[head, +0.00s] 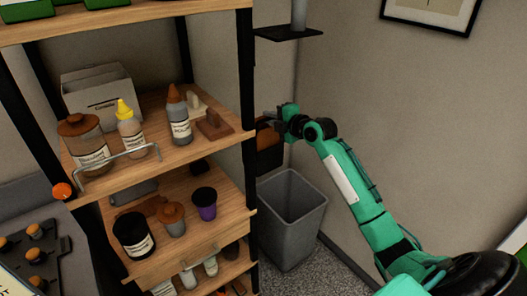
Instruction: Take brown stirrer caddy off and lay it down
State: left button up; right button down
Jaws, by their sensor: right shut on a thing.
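The brown stirrer caddy (268,155) is a dark brown box with a lighter brown upper part. It is beside the right post of the shelf, above and behind the grey bin. My right gripper (279,122) is shut on the upper part of the caddy, with its arm coming in from the right. The fingertips are small and partly hidden. I cannot tell whether the caddy still touches the shelf's side. My left gripper is out of view.
A wooden shelf rack (150,165) with dark posts holds bottles (180,125), jars and a cardboard box (97,92). The open grey bin (291,220) stands on the floor below the caddy. A dark plate on a pole (288,34) is above. A toaster-like tray with knobs is lower left.

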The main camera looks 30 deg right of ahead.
jog(key=shift+r+p, duration=1.1)
jog(key=shift+r, duration=1.45)
jog(key=shift+f, duration=0.1)
